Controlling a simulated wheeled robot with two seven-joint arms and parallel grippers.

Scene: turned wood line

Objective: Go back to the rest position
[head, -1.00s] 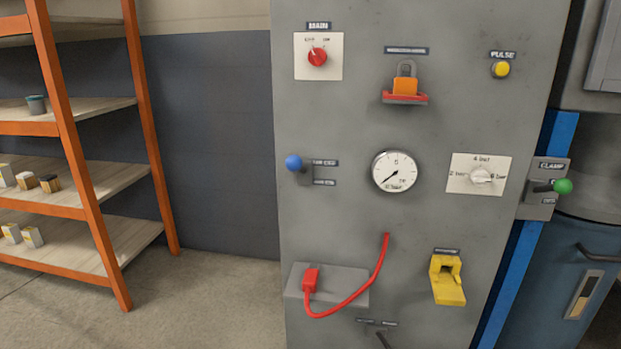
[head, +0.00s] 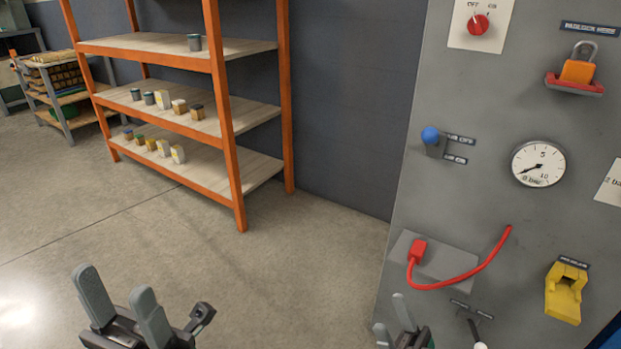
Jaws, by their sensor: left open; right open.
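My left gripper (head: 122,303) is at the bottom left of the head view, over the bare floor. Its two grey fingers are spread and nothing is between them. My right gripper (head: 393,322) is at the bottom, in front of the lower left edge of the grey control panel (head: 480,115). Its fingers are apart and it looks empty; its lower part is cut off by the picture edge. Neither gripper appears to hold any of the panel's controls.
The panel carries a red knob (head: 478,24), a blue-tipped lever (head: 430,135), a gauge (head: 538,164), an orange padlock (head: 577,71), a red cable (head: 470,280) and a yellow piece (head: 565,292). An orange-framed shelf (head: 236,180) with small containers stands left. The floor (head: 270,270) between is clear.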

